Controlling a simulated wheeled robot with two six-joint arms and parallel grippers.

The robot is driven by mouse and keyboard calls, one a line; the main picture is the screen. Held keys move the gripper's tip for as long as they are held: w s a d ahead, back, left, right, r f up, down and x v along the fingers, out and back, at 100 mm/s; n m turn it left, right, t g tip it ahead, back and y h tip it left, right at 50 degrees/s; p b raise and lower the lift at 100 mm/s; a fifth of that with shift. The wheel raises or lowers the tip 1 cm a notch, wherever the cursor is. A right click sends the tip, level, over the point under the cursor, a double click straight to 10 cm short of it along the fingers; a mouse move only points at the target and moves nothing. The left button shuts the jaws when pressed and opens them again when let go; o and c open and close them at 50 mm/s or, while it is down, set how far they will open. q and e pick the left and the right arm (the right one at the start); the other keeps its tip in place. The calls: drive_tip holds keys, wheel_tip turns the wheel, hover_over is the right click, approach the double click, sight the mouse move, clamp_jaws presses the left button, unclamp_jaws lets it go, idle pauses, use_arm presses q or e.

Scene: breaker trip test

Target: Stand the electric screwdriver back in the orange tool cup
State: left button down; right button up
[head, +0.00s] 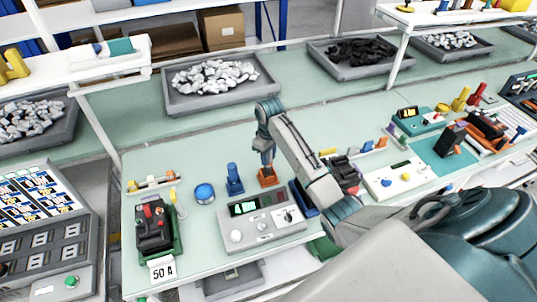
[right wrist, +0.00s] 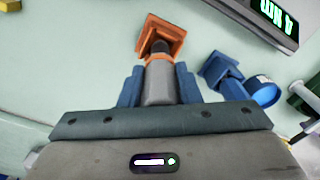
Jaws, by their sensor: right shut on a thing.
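The orange tool cup (head: 268,178) stands on the green bench behind the grey meter box. My right gripper (head: 267,158) is directly above it, pointing down. In the right wrist view my right gripper (right wrist: 159,88) is shut on the electric screwdriver (right wrist: 159,82), a grey body with an orange ring and a dark front end. The dark end lines up with the mouth of the orange cup (right wrist: 153,31); how deep it sits is hidden. My left gripper is not in view.
A blue holder (head: 234,181) stands close left of the cup, with a round blue item (head: 204,193) beyond it. The meter box (head: 262,222) is in front. A breaker in a green fixture (head: 157,226) is at the left. Bench behind the cup is clear.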

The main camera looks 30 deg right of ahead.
sight(269, 162)
drive_tip(key=shift+f+b, duration=0.5)
drive_tip(key=shift+f, duration=1.15)
drive_tip(key=o, duration=1.2)
drive_tip(key=shift+c, duration=0.2)
drive_tip(key=shift+r+b, duration=0.3)
drive_tip(key=shift+r, duration=0.3)
wheel_tip(269, 162, up, 3)
drive_tip(key=shift+r+b, duration=0.1)
drive_tip(key=shift+b, duration=0.55)
wheel_tip(269, 162, up, 6)
drive_tip(key=shift+s+f+p, duration=0.1)
drive_tip(key=shift+f+p, duration=0.15)
drive_tip(key=shift+p, duration=0.95)
drive_tip(key=shift+s+r+p, duration=0.1)
drive_tip(key=shift+r+p, duration=0.45)
drive_tip(key=shift+p, duration=0.05)
